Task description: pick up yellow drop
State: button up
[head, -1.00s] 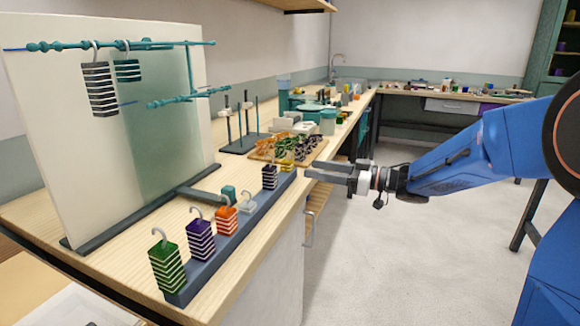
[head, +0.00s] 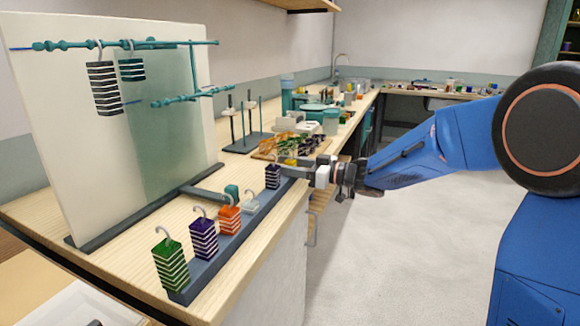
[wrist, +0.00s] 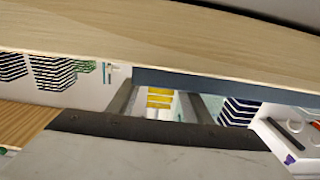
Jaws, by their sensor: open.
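The yellow drop (head: 291,162) is a small yellow striped block at the far end of the dark rack, partly hidden behind my gripper in the head view. In the wrist view the yellow drop (wrist: 158,99) shows as yellow and white bands between my two fingers. My gripper (head: 288,171) is open at the far end of the rack, and its fingers (wrist: 160,92) stand apart on either side of the yellow drop in the wrist view. I cannot tell whether either finger touches it.
On the dark rack (head: 240,228) stand a dark purple drop (head: 272,177), a clear one (head: 251,206), an orange one (head: 228,220), a purple one (head: 204,239) and a green one (head: 170,264). Two dark striped drops (head: 104,88) hang from teal rods. A cluttered tray (head: 283,146) lies behind.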

jog(key=shift+x, duration=1)
jog(key=c, duration=1.1)
jog(key=shift+c, duration=0.2)
notch_tip(320, 180, up, 10)
